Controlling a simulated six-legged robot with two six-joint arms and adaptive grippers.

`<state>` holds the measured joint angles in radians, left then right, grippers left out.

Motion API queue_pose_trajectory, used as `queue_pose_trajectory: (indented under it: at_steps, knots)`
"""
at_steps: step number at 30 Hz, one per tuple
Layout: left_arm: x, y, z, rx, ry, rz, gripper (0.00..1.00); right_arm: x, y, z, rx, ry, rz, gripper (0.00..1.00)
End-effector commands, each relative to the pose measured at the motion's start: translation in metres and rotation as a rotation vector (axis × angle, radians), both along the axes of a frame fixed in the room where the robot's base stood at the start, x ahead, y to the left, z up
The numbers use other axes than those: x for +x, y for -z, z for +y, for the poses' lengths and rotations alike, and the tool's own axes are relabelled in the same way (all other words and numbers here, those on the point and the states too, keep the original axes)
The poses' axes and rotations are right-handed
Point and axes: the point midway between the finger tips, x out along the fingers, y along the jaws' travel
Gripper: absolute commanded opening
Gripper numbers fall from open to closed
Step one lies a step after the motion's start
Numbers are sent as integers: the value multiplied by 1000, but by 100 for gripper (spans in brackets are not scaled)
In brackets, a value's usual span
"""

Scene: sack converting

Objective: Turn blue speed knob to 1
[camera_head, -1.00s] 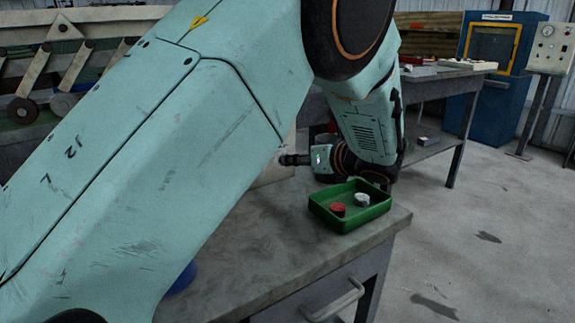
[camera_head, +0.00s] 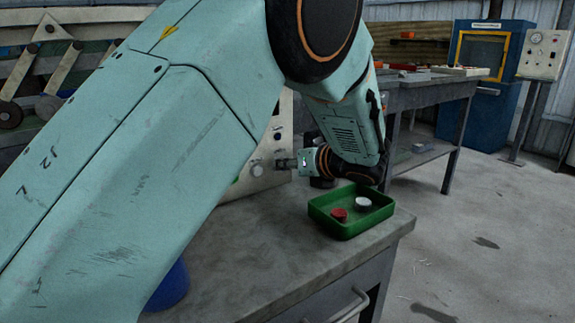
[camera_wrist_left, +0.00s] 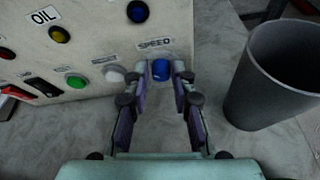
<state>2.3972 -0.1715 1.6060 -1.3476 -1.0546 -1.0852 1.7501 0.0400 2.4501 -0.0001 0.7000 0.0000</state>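The blue speed knob (camera_wrist_left: 161,70) sits on the pale control panel (camera_wrist_left: 90,28), below the SPEED label, in the left wrist view. My left gripper (camera_wrist_left: 161,72) is open, with one fingertip on each side of the knob. Narrow gaps seem to show between the fingertips and the knob. Its pointer and scale are too small to read. In the head view my left gripper (camera_head: 286,163) is at the panel (camera_head: 262,178), and I cannot make out the speed knob there. My right gripper is in neither view.
A grey bin (camera_wrist_left: 272,75) stands close on the right. A green tray (camera_head: 345,229) with a red and a white piece sits on the workbench (camera_head: 250,270).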

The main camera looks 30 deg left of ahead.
Motion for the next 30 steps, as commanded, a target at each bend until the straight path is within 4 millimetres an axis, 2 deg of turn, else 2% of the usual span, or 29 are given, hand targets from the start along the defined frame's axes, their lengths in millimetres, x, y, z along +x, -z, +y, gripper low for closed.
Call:
queue_pose_trajectory:
  at_steps: [1, 8, 20, 30]
  knots:
    - [0, 0, 0, 0, 0, 0, 18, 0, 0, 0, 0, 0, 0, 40]
    - [1, 0, 1, -1, 0, 0, 0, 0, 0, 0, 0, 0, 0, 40]
    - [0, 1, 2, -13, -2, -30, 0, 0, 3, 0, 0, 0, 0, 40]
    - [-3, 3, 4, -97, -1, -233, 0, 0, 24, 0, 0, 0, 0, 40]
